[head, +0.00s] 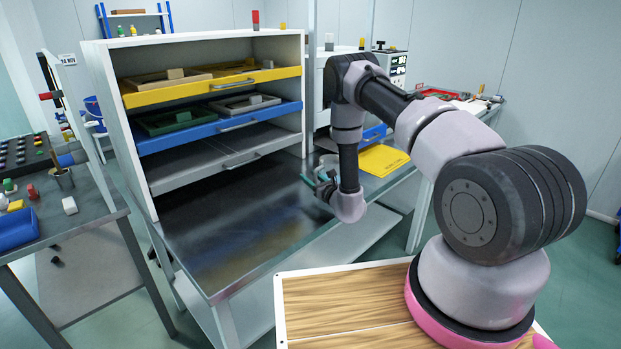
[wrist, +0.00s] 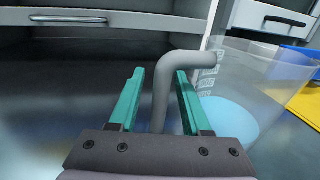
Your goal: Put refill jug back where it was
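The refill jug (wrist: 262,85) is see-through with pale blue liquid and a thick grey bent handle (wrist: 162,90). It fills the right side of the wrist view. In the head view its pale rim (head: 328,159) shows faintly on the metal bench beside the drawer cabinet, mostly behind my gripper (head: 318,184). In the wrist view my gripper (wrist: 160,100) has teal fingers, apart, one on each side of the handle. A gap shows between the left finger and the handle; the right finger is closer to it.
The drawer cabinet (head: 203,30) has yellow, blue and grey drawers with trays. The metal bench (head: 225,240) is clear in front of it. A yellow mat (head: 383,160) lies right of the jug. A side table (head: 85,205) with small parts stands at left.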

